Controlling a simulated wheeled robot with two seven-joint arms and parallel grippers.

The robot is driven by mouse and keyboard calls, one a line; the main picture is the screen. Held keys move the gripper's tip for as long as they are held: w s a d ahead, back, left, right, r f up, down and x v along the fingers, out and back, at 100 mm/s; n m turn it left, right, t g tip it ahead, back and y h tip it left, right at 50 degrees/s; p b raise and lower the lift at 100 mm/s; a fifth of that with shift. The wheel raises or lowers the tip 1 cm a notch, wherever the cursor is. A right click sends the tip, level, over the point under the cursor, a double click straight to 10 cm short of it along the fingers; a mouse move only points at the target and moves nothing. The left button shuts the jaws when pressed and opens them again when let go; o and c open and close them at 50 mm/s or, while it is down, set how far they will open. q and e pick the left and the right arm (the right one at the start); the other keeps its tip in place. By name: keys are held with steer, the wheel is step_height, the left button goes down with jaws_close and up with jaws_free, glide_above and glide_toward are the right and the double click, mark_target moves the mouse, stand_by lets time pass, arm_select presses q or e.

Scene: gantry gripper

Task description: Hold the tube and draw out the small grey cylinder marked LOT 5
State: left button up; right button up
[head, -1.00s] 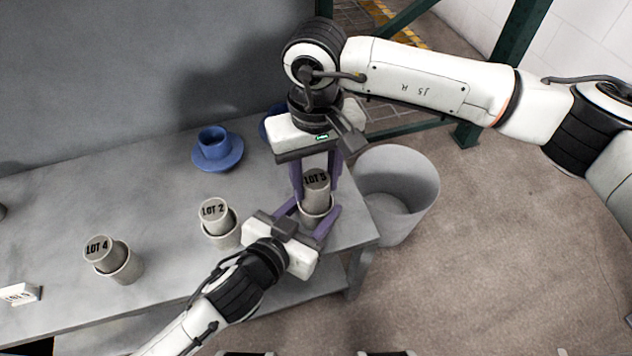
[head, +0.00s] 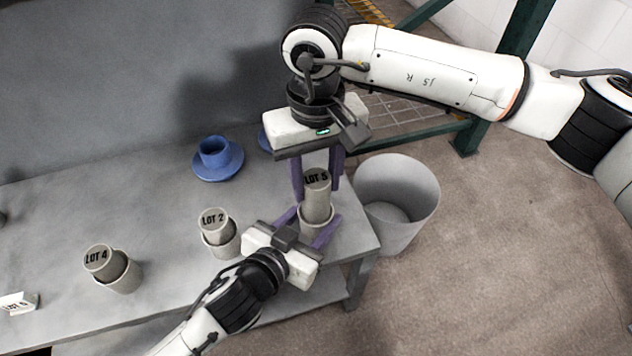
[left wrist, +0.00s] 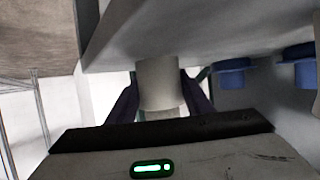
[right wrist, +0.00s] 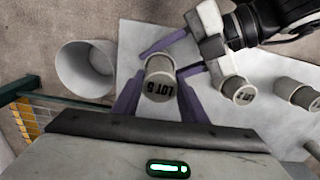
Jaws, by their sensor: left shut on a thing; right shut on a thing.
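The grey cylinder marked LOT 5 (head: 316,199) stands upright at the table's right end, its lower part at the mouth of a pale grey tube (head: 315,231). I cannot see how deep its bottom sits. My right gripper (head: 316,192) comes from above and is shut on the cylinder, its purple fingers on either side. My left gripper (head: 319,218) comes from the front and is shut around the tube. The cylinder's marked top also shows in the right wrist view (right wrist: 161,90), and the tube fills the middle of the left wrist view (left wrist: 158,82).
Tubes with cylinders LOT 2 (head: 214,221) and LOT 4 (head: 100,260) stand to the left. A blue cup on a saucer (head: 217,160) stands behind; another blue piece is partly hidden. A grey bin (head: 405,200) stands off the table's right edge. A small label block (head: 20,303) lies far left.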

steer(key=shift+r, duration=0.35)
steer(key=shift+r, duration=1.4)
steer(key=shift+r, duration=0.15)
steer(key=shift+r, duration=1.4)
arm_select(q)
steer(key=o, duration=1.1)
